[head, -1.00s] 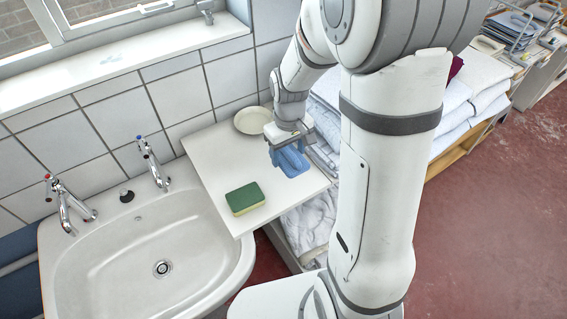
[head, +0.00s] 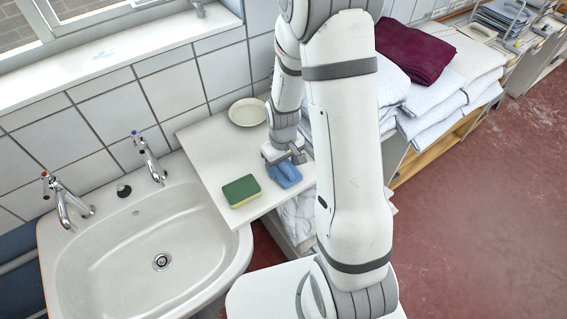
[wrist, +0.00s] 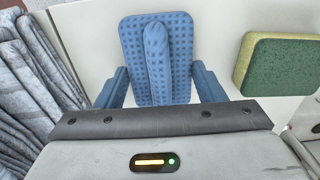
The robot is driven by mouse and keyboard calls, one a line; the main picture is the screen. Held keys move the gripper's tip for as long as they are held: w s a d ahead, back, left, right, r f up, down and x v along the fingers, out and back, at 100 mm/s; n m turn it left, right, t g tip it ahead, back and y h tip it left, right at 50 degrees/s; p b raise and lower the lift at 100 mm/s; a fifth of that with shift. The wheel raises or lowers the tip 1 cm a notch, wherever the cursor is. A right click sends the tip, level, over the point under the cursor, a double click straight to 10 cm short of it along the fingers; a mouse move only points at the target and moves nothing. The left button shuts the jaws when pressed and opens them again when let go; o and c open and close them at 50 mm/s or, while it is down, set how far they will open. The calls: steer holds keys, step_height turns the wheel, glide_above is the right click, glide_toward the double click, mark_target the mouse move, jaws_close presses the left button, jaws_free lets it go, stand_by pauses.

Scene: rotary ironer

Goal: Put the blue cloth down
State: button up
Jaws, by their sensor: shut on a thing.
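The blue cloth (head: 285,175) hangs from my gripper (head: 284,157) at the right part of the white board (head: 222,155) beside the sink. My gripper points down and is shut on the cloth. In the wrist view the patterned blue cloth (wrist: 133,60) spreads flat below the gripper, with a raised fold along its middle. The cloth is at or very close to the board's surface; I cannot tell how fully it rests there. The fingertips are partly hidden.
A green and yellow sponge (head: 242,191) lies left of the cloth, also in the wrist view (wrist: 283,66). A cream plate (head: 248,112) sits at the back of the board. The sink (head: 130,235) is to the left. Folded white linen (head: 440,100) and a maroon cloth (head: 415,50) lie right.

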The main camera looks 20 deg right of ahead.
mark_target(283, 164)
steer(key=shift+f, duration=0.15)
steer(key=o, duration=1)
step_height(283, 164, up, 12)
steer(key=f+b, duration=0.1)
steer(key=s+r+m+t, duration=0.1)
steer(key=s+r, duration=0.3)
steer(key=s, duration=0.1)
steer(key=s+r+m+t, duration=0.1)
steer(key=s+r, duration=0.4)
steer(key=s+r+m+t, duration=0.1)
steer(key=s+r, duration=0.4)
steer(key=shift+d+r, duration=0.1)
steer(key=shift+r, duration=0.1)
